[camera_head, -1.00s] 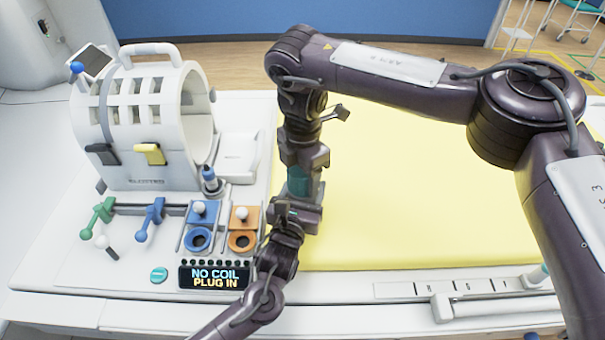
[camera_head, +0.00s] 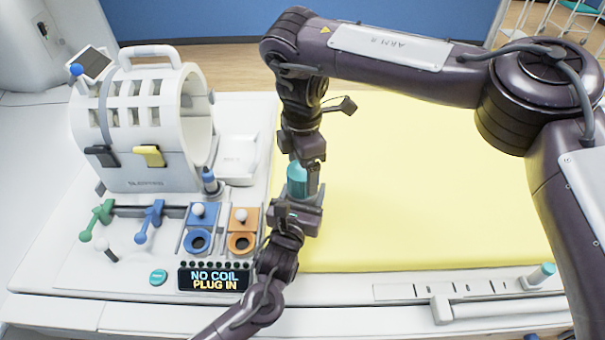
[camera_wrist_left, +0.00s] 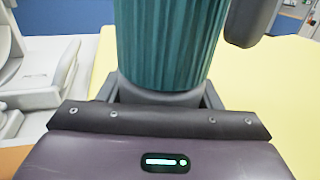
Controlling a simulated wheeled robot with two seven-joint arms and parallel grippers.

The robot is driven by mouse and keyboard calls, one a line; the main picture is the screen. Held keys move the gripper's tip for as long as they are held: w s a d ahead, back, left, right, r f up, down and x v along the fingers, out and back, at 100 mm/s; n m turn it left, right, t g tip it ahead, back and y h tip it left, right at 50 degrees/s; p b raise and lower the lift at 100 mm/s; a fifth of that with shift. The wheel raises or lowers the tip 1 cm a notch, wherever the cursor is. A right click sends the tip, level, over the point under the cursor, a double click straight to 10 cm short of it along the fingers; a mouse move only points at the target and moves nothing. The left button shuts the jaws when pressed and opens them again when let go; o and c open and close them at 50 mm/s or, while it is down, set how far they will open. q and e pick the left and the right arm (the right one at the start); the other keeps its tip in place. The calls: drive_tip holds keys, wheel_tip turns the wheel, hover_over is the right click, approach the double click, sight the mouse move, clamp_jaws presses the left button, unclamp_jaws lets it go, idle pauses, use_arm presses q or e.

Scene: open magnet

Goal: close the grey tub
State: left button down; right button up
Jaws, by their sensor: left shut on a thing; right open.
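A teal ribbed cylinder, apparently the tub's lid (camera_head: 298,181), stands upright between my two grippers. In the left wrist view the teal lid (camera_wrist_left: 168,45) fills the top middle, above the grey lower part of the tub (camera_wrist_left: 160,93). My left gripper (camera_head: 296,204) is shut on the grey part from below. My right gripper (camera_head: 308,168) is open at the top of the lid. One dark right finger (camera_wrist_left: 252,22) shows beside the lid, with a small gap. The lid's top edge and how it sits on the tub are hidden.
A white ring-shaped scanner model (camera_head: 145,120) stands at the left. Blue and orange sockets (camera_head: 240,241), levers and a display (camera_head: 213,279) lie in front of it. A yellow pad (camera_head: 430,200) fills the right side and is clear.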

sight(302, 199)
drive_tip(key=shift+r, duration=0.75)
drive_tip(key=shift+c, duration=0.5)
drive_tip(key=shift+r+n, duration=0.5)
drive_tip(key=shift+n, duration=0.4)
drive_tip(key=n, duration=0.3)
drive_tip(key=r+n, duration=0.1)
drive_tip(key=n, duration=0.2)
drive_tip(key=shift+a+r, duration=0.15)
drive_tip(key=n, duration=0.2)
drive_tip(key=r+n, duration=0.1)
drive_tip(key=n, duration=0.2)
drive_tip(key=shift+n, duration=0.3)
drive_tip(key=shift+f, duration=3.95)
